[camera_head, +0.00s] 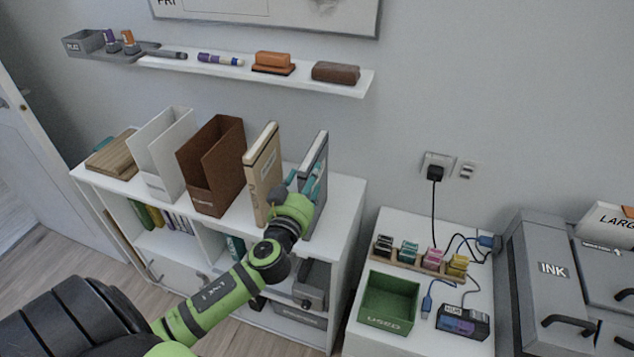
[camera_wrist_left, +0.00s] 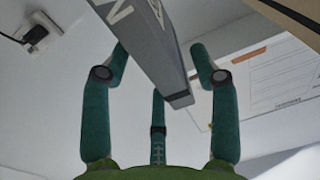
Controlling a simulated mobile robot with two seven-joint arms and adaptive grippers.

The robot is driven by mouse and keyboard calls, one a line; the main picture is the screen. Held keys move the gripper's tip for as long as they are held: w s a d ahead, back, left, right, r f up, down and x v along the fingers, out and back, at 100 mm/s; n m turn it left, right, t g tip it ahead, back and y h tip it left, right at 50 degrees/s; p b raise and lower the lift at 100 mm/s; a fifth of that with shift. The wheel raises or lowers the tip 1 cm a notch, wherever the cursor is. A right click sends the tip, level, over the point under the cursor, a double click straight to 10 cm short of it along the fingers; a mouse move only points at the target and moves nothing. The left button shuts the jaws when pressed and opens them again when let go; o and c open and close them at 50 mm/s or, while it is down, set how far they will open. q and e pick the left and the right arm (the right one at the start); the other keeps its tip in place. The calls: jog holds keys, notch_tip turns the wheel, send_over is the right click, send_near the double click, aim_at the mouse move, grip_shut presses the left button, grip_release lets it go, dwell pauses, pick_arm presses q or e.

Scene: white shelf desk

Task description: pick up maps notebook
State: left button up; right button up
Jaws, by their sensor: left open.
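Two upright books stand on the white shelf top, a beige one (camera_head: 262,170) and a grey one (camera_head: 321,150) to its right. I cannot read a full title on either, so I cannot tell by lettering which is the maps notebook. My left gripper (camera_head: 305,180) is at the grey book, its teal fingers open. In the left wrist view the grey book's spine (camera_wrist_left: 150,45), with part of a white letter, lies between the spread fingers (camera_wrist_left: 158,62). Gaps show beside the spine there. The gripper hides part of the grey book in the head view. My right gripper is out of view.
A brown file box (camera_head: 212,170) and a white one (camera_head: 160,160) stand left of the beige book. A wall shelf (camera_head: 330,88) with pens and erasers hangs above. A lower desk with a green tray (camera_head: 388,305) is at right.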

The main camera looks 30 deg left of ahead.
pick_arm(q)
jog(key=x, duration=0.1)
jog(key=p+x, duration=0.1)
jog(key=x, duration=0.1)
jog(key=p+x, duration=0.1)
jog(key=shift+w+d+r, duration=0.15)
jog(key=shift+w+r, duration=0.15)
jog(key=shift+w, duration=0.15)
jog(key=shift+w+f, duration=0.15)
jog(key=shift+w, duration=0.1)
jog(key=shift+s, duration=0.1)
grip_shut()
jog(key=shift+r, duration=0.2)
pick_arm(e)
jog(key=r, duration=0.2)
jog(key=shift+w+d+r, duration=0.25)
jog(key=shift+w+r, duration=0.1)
